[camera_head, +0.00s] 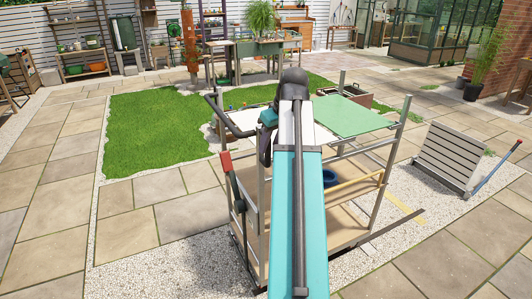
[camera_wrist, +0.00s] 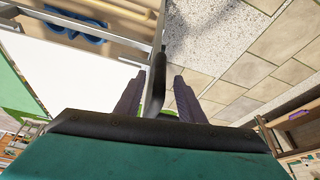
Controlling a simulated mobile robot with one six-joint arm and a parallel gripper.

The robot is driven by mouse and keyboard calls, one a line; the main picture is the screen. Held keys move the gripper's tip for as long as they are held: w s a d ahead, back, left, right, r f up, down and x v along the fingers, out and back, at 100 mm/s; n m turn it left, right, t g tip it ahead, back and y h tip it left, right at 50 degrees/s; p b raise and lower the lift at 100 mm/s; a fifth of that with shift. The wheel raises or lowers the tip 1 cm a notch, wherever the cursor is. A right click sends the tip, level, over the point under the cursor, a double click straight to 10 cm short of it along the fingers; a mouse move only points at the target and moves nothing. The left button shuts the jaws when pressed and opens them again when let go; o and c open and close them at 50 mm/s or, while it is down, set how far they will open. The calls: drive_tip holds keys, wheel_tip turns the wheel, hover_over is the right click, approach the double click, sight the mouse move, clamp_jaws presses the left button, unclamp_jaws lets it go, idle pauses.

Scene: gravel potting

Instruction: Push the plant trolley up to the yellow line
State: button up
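The plant trolley (camera_head: 345,232) stands in front of me, a metal-framed cart with a wooden lower shelf and a green mat (camera_head: 352,115) on its white top. Its black push handle (camera_head: 234,128) curves out at the left. In the wrist view, the black handle (camera_wrist: 155,94) lies between the two fingers of my gripper (camera_wrist: 160,96). The fingers are apart, with a visible gap on the right side, so my gripper is open around it. In the head view, my arm hides the fingers and part of the trolley. A short piece of yellow line (camera_head: 407,212) shows on the gravel right of the trolley.
A slatted grey panel (camera_head: 452,157) with a blue-and-grey bar (camera_head: 493,168) stands at the right. A blue coiled item (camera_head: 330,178) lies on the trolley's shelf. Grass (camera_head: 150,132) is behind left. Open paving (camera_head: 120,220) and gravel surround the trolley.

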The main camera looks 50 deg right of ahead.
sight(267, 162)
drive_tip(key=shift+x, duration=2.25)
